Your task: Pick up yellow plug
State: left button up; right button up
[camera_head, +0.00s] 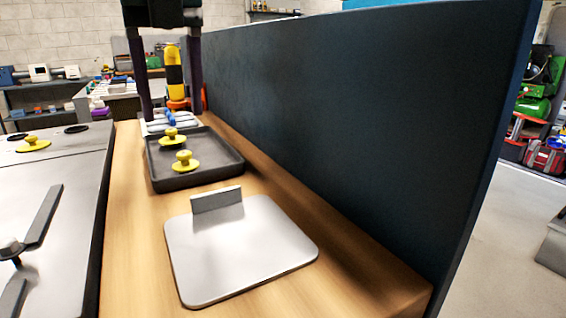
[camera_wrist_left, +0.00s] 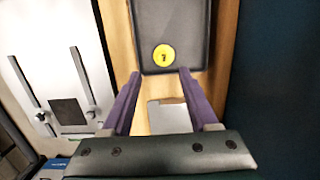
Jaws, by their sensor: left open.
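Two yellow plugs with round flanges and knobs sit in a black tray (camera_head: 222,170) on the wooden bench: a nearer plug (camera_head: 186,162) and a farther plug (camera_head: 171,135). A third yellow plug (camera_head: 33,146) lies on the grey surface at the left. My left gripper (camera_head: 171,112) hangs down at the tray's far end in the head view, its purple fingers apart and empty. In the left wrist view, one yellow plug (camera_wrist_left: 164,55) shows in the tray (camera_wrist_left: 172,18), just beyond the spread fingertips (camera_wrist_left: 159,74). I cannot tell which tray plug this is. My right gripper is not in view.
A metal plate with an upright tab (camera_head: 240,250) lies on the bench in front of the tray. A tall dark panel (camera_head: 370,120) borders the bench on the right. A yellow and black item (camera_head: 174,72) stands behind the fingers. Dark holes (camera_head: 76,129) mark the grey surface.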

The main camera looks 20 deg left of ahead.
aim_at(184, 153)
pick_arm(q)
notch_tip(184, 153, down, 2)
jog(key=shift+s, duration=0.1)
jog(key=f, duration=0.1)
jog(key=w+f, duration=0.1)
jog(key=f, duration=0.3)
jog(key=shift+w+a+f, duration=0.1)
jog(key=shift+w+a, duration=0.05)
jog(key=shift+a, duration=0.1)
jog(key=shift+c, duration=0.2)
grip_shut()
